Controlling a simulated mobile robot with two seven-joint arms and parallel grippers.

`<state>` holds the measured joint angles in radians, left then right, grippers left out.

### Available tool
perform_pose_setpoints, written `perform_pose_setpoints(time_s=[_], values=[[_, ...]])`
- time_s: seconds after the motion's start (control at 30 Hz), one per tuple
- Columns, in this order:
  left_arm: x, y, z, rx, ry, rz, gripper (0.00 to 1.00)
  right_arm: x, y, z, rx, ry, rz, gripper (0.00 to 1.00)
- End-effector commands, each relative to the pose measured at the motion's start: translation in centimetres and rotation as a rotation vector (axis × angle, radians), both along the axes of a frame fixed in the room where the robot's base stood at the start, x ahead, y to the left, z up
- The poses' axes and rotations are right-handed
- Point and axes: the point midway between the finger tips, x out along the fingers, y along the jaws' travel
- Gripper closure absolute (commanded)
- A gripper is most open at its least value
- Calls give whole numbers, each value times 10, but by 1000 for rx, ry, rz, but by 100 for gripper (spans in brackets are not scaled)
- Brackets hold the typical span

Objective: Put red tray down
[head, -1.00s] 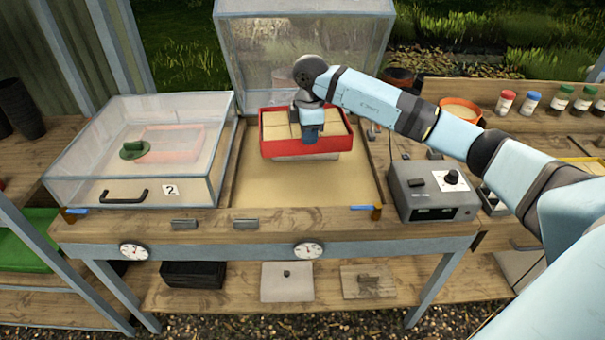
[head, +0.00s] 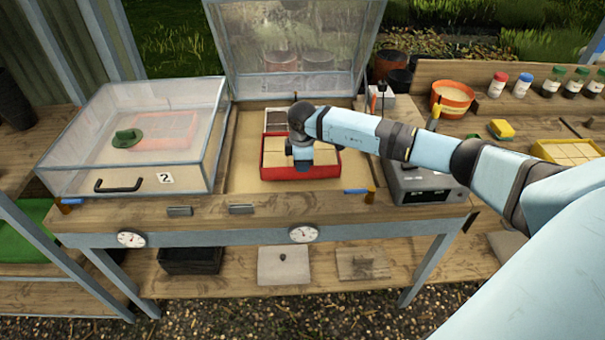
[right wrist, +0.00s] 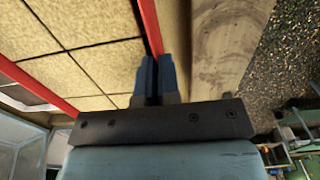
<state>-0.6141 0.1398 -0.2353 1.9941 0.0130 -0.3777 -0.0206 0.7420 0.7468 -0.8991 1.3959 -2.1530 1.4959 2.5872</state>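The red tray (head: 322,172), holding square tan blocks, is in the open sand-floored bay (head: 243,150) of the bench, close to its front edge. It looks level and low over the sand; I cannot tell whether its underside touches. My right gripper (head: 302,158) reaches down over the tray. In the right wrist view, its two blue fingers (right wrist: 157,85) are close together, one on each side of the tray's red wall (right wrist: 150,25), shut on it. The gripper hides part of the tray in the head view. My left gripper is not in view.
A pale-framed tray (head: 279,119) lies behind the red tray. The clear lid (head: 290,50) stands raised at the back. A closed clear case (head: 90,135) is on the left. A grey control box (head: 425,185) stands to the right. Sand is bare left of the tray.

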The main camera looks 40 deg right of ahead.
Motion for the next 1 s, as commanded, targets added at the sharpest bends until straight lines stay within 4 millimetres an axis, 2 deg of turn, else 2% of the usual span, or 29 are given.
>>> perform_pose_setpoints(time_s=[0.33,0.7,0.8,0.83,1.0], values=[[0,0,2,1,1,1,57,0,0,-39,-1,-1,0,100],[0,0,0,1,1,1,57,1,0,-44,0,-2,0,100],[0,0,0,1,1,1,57,0,0,-44,0,0,1,76],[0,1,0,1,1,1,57,0,0,-44,0,0,1,72],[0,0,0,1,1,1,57,0,0,-44,-1,1,1,72]])
